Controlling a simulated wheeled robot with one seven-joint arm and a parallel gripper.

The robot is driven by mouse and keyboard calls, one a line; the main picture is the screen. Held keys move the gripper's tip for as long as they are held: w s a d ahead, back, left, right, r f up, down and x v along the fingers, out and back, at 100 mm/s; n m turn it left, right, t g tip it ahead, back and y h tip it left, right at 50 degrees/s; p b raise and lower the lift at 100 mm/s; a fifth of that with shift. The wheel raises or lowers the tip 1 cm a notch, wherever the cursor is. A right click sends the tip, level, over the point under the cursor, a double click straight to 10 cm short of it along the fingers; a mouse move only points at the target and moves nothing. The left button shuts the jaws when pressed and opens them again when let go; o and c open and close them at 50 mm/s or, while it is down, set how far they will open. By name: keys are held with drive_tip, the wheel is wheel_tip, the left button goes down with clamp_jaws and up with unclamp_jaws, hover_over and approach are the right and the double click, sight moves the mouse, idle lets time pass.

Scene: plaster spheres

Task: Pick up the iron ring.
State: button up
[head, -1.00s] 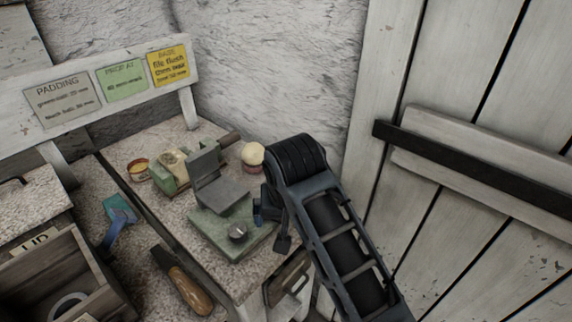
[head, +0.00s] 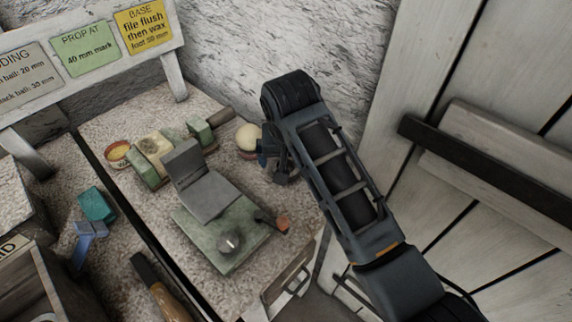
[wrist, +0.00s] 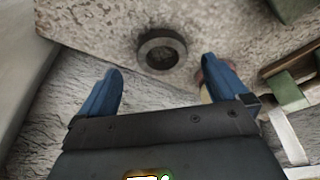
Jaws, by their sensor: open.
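The iron ring (wrist: 143,52) is a dark grey ring lying flat on the speckled tabletop in the wrist view. It lies just ahead of the gap between my fingertips, close to the middle. My gripper (wrist: 163,66) has its two blue fingers spread apart with nothing between them. In the head view my gripper (head: 268,152) hangs over the far right of the bench, beside a cream ball (head: 248,138). There the arm and fingers crowd that spot, and I cannot make out the ring clearly.
A green plate (head: 200,237) with a grey tilted panel and knob stands in front of my gripper. A green clamp-like block (head: 150,172) and a small tin (head: 118,152) are to the left. A rough wall (head: 290,40) rises behind. A plank door (head: 470,190) is at the right.

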sight(293, 175)
drive_tip(key=shift+x, duration=1.9)
drive_tip(key=shift+a, duration=0.15)
drive_tip(key=shift+c, duration=0.5)
drive_tip(key=shift+r, duration=0.1)
drive_tip(key=c, duration=1.2)
